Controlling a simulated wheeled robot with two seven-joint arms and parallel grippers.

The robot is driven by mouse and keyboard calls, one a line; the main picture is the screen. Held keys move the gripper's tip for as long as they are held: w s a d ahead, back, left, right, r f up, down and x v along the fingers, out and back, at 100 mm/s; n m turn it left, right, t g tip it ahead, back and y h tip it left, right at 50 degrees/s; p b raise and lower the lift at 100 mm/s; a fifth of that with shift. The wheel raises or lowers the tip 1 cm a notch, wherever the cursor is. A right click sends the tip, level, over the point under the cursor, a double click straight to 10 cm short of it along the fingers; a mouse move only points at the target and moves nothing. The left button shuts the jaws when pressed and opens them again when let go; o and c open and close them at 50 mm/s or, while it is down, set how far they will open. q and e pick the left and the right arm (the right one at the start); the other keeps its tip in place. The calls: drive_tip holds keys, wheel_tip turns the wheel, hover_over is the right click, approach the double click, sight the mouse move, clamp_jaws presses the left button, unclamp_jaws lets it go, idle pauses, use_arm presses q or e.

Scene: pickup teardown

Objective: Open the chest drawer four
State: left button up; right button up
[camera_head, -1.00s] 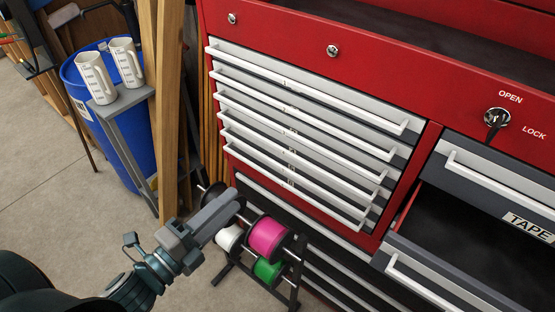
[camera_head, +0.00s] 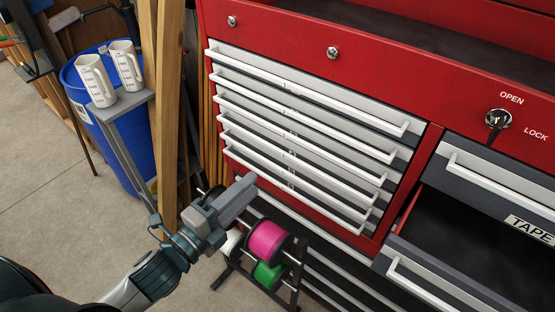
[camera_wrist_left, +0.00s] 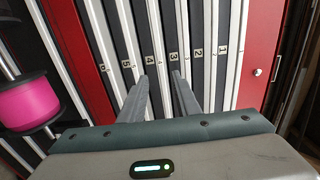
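The chest of drawers is red with a stack of grey-fronted drawers and long white bar handles. Drawer four (camera_head: 291,153) is in the middle of the stack and looks shut; its label "4" shows in the left wrist view (camera_wrist_left: 148,58). My left gripper (camera_head: 248,188) is in front of the lower left of the stack, apart from the handles. In the left wrist view its two fingers (camera_wrist_left: 162,82) are spread with nothing between them, pointing at the fronts around labels 4 and 3. My right gripper is not in view.
A rack with a pink spool (camera_head: 267,240) and a green spool (camera_head: 268,273) stands just below my left gripper. Wooden posts (camera_head: 168,110), a blue barrel (camera_head: 131,155) and two white jugs (camera_head: 95,80) are at left. An open drawer labelled TAPE (camera_head: 470,235) juts out at right.

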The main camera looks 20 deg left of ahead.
sight(283, 156)
use_arm(q)
drive_tip(key=p+x, duration=0.3)
drive_tip(key=x, duration=0.7)
drive_tip(key=shift+w+d, duration=0.25)
drive_tip(key=shift+w, duration=0.3)
drive_tip(key=shift+f, duration=0.1)
clamp_jaws()
